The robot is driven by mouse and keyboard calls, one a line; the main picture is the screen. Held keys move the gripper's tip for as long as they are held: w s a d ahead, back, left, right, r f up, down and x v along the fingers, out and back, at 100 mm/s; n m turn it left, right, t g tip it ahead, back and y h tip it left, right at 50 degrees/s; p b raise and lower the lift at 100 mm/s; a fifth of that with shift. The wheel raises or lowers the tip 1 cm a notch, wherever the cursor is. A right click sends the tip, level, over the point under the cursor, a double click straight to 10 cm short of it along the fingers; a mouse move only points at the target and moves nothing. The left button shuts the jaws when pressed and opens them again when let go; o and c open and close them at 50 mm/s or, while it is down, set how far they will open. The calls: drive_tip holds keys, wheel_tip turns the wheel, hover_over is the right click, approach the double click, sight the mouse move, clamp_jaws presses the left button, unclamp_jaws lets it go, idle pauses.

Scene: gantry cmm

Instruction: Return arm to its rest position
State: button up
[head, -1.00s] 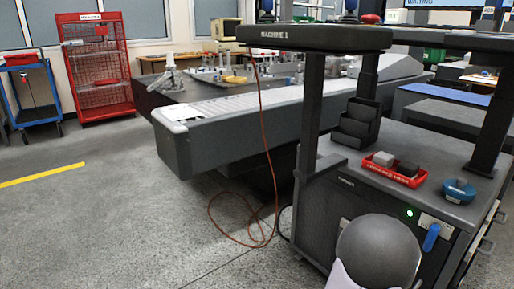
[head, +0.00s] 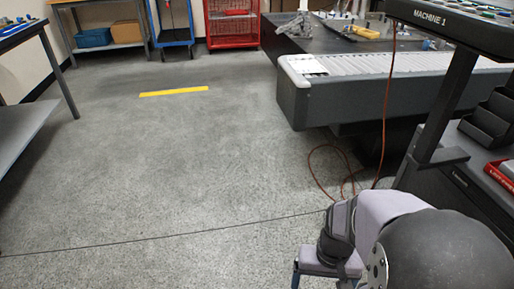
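My arm shows at the bottom right of the head view, folded close to the camera, with a big dark rounded joint and pale grey-violet links. At its lower left end is a blue-grey part that appears to be my gripper (head: 328,268). It hangs over the open floor, and its lower end is cut off by the picture edge. Its fingertips are not visible, so I cannot tell if it is open or shut. I see nothing held in the visible part.
The Machine 1 cart (head: 440,185) stands close at the right, with a dark stepped bin (head: 490,122) and a red tray (head: 503,172). A measuring machine bed (head: 400,95) is behind. An orange cable (head: 318,165) loops on the floor. A workbench (head: 30,120) stands left; the middle floor is clear.

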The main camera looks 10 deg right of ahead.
drive_tip(key=w+a+r+n+p, duration=0.3)
drive_tip(key=a+r+n, duration=0.15)
drive_tip(key=a, duration=0.25)
wheel_tip(320, 180, up, 38)
drive_tip(key=p, duration=3.7)
drive_tip(key=shift+s+r+t+p, duration=0.25)
drive_tip(key=shift+t+p, duration=0.1)
drive_tip(key=shift+t, duration=0.05)
drive_tip(key=shift+a+m, duration=0.1)
drive_tip(key=shift+m, duration=0.15)
drive_tip(key=shift+c, duration=0.4)
